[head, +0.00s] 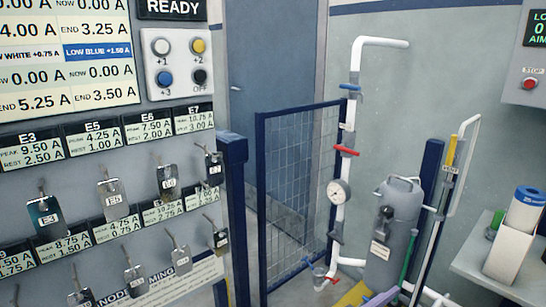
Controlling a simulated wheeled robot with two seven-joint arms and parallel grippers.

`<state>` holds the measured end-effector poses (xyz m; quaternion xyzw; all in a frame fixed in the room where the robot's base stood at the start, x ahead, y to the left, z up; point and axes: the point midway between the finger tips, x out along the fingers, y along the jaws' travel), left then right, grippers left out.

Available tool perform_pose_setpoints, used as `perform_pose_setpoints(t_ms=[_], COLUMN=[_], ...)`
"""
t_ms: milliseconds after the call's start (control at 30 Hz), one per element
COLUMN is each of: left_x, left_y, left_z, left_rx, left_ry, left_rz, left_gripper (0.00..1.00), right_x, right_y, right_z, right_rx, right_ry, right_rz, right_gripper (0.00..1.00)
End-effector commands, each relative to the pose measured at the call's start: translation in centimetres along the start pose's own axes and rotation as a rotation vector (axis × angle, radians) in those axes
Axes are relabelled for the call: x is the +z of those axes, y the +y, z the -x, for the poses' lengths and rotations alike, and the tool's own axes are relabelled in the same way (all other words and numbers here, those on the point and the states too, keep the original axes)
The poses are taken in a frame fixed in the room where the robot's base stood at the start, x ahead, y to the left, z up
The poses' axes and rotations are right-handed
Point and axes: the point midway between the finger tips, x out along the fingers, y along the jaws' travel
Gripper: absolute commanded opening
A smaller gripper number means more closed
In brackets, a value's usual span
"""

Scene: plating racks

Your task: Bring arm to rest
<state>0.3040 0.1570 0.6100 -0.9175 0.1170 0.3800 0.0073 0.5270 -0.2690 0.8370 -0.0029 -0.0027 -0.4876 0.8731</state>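Neither of my grippers nor my arms shows in the head view. A grey panel (105,188) at the left carries rows of metal tags on hooks, each under a printed label. One tag marked E3 (43,216) hangs at the left, and one marked E5 (112,209) hangs right of it. A button box (178,62) with white, yellow, blue and black buttons sits above them. A READY sign (172,8) is at the top.
A blue mesh gate (298,185) stands in the middle. A white pipe (352,130) with a gauge (340,191) and a grey tank (394,235) stand right of it. A shelf (478,262) and a stop-button box (522,75) are at the right edge.

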Motion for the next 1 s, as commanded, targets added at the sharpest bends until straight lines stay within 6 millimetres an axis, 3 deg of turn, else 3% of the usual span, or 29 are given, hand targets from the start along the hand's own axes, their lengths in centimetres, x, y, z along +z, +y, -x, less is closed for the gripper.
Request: perform_pose_setpoints(t_ms=[33, 167, 467, 867, 1000], left_x=[0.2, 0.9, -0.5, 0.4, 0.6], left_y=[0.0, 0.1, -0.2, -0.1, 0.0], left_z=[0.1, 0.3, 0.0, 0.1, 0.1], left_rx=[0.0, 0.001, -0.003, -0.002, -0.001], left_ry=[-0.004, -0.017, 0.009, -0.007, -0.011], left_rz=[0.001, 0.003, -0.001, 0.001, 0.001], left_gripper=[0.79, 0.79, 0.79, 0.79, 0.79], right_x=[0.2, 0.7, 3.1, 10.1, 4.1], right_y=[-1.1, -2.9, -7.7, -15.1, -15.3], right_z=[-1.6, -4.3, -11.0, -19.6, -19.8], right_rx=[-0.014, -0.033, -0.083, -0.162, -0.029], right_ry=[-0.037, -0.105, -0.28, -0.556, -0.359], right_rz=[0.022, 0.065, 0.173, 0.343, 0.207], right_gripper=[0.53, 0.53, 0.53, 0.53, 0.53])
